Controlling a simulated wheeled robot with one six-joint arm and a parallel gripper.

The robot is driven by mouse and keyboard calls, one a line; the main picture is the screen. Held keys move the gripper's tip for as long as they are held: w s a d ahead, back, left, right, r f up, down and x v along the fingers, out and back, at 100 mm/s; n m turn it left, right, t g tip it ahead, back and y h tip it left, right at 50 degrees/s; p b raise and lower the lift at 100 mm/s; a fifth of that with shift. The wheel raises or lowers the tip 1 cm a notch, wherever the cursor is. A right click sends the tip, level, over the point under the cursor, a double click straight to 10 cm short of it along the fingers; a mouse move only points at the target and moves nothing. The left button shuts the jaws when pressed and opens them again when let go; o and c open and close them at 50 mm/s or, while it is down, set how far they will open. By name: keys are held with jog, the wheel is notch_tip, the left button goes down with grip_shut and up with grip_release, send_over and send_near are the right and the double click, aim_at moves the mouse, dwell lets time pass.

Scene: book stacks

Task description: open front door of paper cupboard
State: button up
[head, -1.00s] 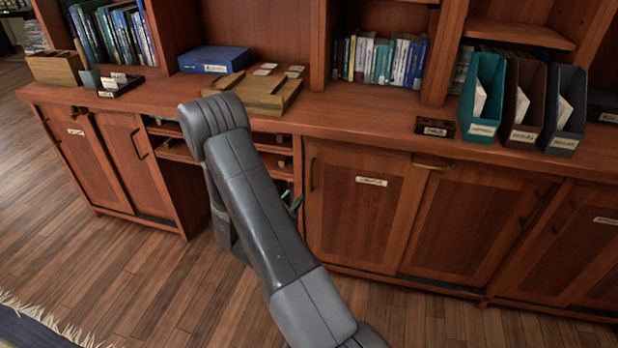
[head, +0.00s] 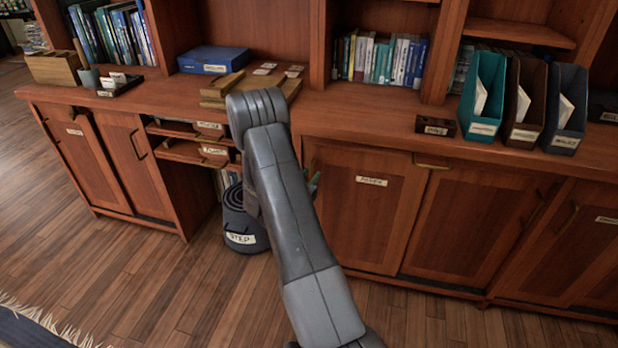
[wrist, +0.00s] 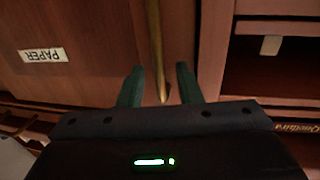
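The paper cupboard's front door (head: 365,225) is a shut brown panel with a white label (head: 371,181) below the counter. In the wrist view its label reads PAPER (wrist: 44,55), upside down. A brass vertical handle (wrist: 155,45) is on the door near its edge. My gripper (wrist: 159,82) is open, with its two green fingers apart and the handle's end showing between them. I cannot tell whether the fingers touch the handle. In the head view my arm hides most of the gripper; a green fingertip shows at the door's left edge.
A dark round step stool (head: 240,222) labelled STEP stands in the open bay left of my arm. Open shelves (head: 190,150) are above it. The counter (head: 370,125) holds wooden trays and magazine files (head: 482,95). The wooden floor (head: 130,270) in front is clear.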

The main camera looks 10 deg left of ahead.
grip_shut()
